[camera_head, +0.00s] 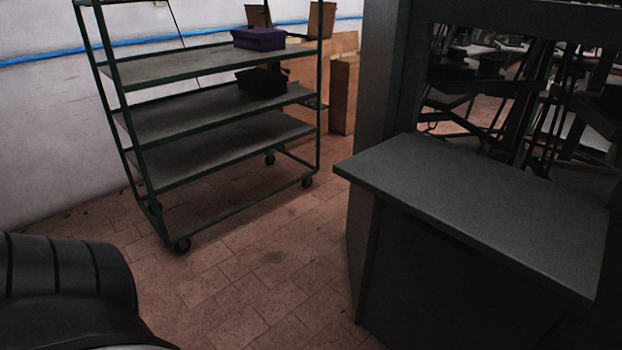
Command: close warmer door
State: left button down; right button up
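I cannot pick out a warmer door for certain. A large dark machine (385,100) stands on the right, with a flat grey shelf (480,205) sticking out at its front. Above the shelf the machine has an open frame, and dark bars and mechanism parts show through it. The face below the shelf is dark and hard to make out. Neither of my grippers shows in the head view. A black ribbed part at the lower left looks like part of my own arm.
A green wheeled rack (215,125) with several shelves stands at the left by the white wall. A purple bin (259,39) and a black bin (262,82) sit on it. Cardboard boxes (343,95) stand behind. The tiled floor (255,270) between rack and machine is clear.

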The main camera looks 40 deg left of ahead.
aim_at(557, 239)
jog(key=u, duration=0.7)
jog(key=i, duration=0.65)
jog(key=z, duration=0.65)
